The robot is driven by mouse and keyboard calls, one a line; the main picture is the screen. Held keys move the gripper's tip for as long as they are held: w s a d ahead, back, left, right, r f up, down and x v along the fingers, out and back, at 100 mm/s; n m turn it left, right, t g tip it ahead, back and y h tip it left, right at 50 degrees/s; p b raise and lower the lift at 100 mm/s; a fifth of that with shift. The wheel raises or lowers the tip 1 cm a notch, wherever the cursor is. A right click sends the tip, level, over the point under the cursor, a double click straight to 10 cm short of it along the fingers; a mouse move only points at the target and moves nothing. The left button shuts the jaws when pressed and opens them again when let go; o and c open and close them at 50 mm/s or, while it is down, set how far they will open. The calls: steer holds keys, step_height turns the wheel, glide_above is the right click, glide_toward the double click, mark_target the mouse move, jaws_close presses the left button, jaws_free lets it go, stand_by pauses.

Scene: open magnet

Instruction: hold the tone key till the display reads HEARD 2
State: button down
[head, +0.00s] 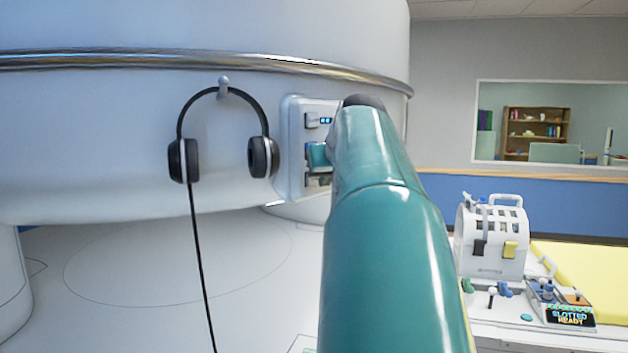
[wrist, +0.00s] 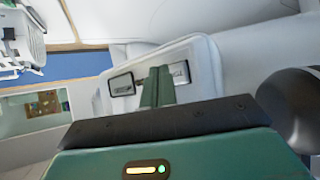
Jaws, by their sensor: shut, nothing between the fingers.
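A pale panel (head: 294,150) is set on the side of the big white magnet, right of the headphones. It bears small keys and a small blue-lit window (head: 326,120); my arm covers its right part. I cannot tell which key is the tone key. My gripper (head: 319,157) is at the panel's middle. In the wrist view its green fingers (wrist: 157,72) are shut together and empty, over the panel between two dark-framed plates, one left (wrist: 121,84) and one right (wrist: 180,72). Whether the tips touch anything is hidden. A dark display (head: 570,316) reads "SLOTTED READY" on its lower lines.
Black headphones (head: 262,157) hang from a hook left of the panel, their cord running down. A white slotted case (head: 493,235) and a control desk with small levers stand at right, beside a yellow pad (head: 590,270). A window is behind.

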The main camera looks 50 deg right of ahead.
steer(key=shift+w, duration=0.15)
stand_by(0.8)
steer(key=shift+w, duration=0.25)
steer(key=shift+w, duration=0.55)
stand_by(2.0)
steer(key=shift+s, duration=0.95)
steer(key=s, duration=0.5)
steer(key=shift+a, duration=0.1)
stand_by(1.0)
